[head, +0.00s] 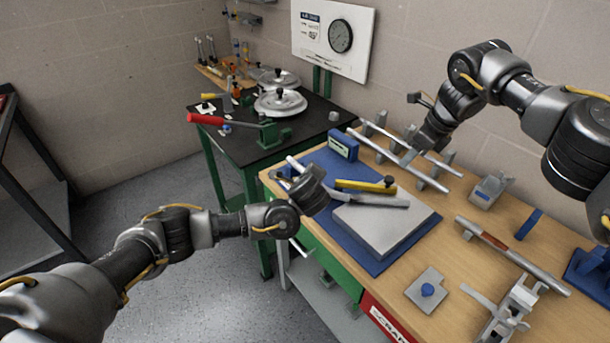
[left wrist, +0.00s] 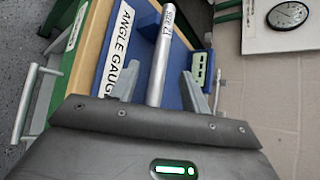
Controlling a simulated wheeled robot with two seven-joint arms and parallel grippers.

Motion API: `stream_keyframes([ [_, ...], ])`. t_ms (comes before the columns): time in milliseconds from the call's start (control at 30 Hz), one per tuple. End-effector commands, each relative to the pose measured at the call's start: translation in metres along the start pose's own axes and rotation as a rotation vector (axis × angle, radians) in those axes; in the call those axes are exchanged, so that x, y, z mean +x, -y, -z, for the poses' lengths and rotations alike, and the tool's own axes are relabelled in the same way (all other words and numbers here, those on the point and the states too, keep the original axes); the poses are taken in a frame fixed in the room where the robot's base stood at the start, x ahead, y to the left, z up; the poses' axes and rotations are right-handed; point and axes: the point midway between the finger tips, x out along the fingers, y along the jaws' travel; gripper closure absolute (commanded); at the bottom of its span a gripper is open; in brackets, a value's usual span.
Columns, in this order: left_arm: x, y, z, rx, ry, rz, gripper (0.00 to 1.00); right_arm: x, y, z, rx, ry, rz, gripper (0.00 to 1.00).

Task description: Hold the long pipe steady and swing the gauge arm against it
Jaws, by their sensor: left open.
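A silver pipe (left wrist: 161,65) with a white tag runs between the two fingers of my left gripper (left wrist: 155,90) in the left wrist view. The fingers stand apart, one on each side of it. In the head view my left gripper (head: 312,188) is over the left part of the blue mat (head: 405,243) and hides much of what lies under it. A yellow bar (head: 362,186) and a grey bar (head: 372,199) lie by the grey plate (head: 380,225); I cannot tell which is the gauge arm. My right gripper (head: 422,140) is by the racked pipes; its fingers are unclear.
Silver pipes (head: 400,160) lie across grey rests at the back of the wooden bench. A blue box (head: 343,146) stands at the mat's far edge. A red-banded rod (head: 510,255), grey clamp (head: 510,310) and small plate (head: 427,289) are at the right. A black-topped table (head: 240,140) stands behind.

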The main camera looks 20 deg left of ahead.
Motion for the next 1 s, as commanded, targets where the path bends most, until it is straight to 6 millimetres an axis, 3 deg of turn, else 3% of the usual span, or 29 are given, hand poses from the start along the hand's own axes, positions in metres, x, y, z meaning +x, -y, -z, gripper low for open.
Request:
stream_keyframes([
  [100, 0.02, 0.0, 0.001, -0.003, -0.001, -0.003, 0.53, 0.0, 0.0, 0.0, 0.0, 0.0, 0.0, 0.64],
  [300, 0.042, 0.001, 0.0, -0.001, 0.0, 0.0, 0.53, 0.0, 0.0, 0.0, 0.0, 0.0, 0.0, 0.64],
  [700, 0.049, 0.001, 0.001, 0.0, -0.001, 0.002, 0.53, 0.0, 0.0, 0.001, 0.001, 0.0, 0.0, 0.64],
  [1000, 0.049, 0.001, 0.001, 0.0, -0.001, 0.002, 0.91, 0.0, 0.0, 0.0, 0.001, 0.0, 0.0, 0.64],
])
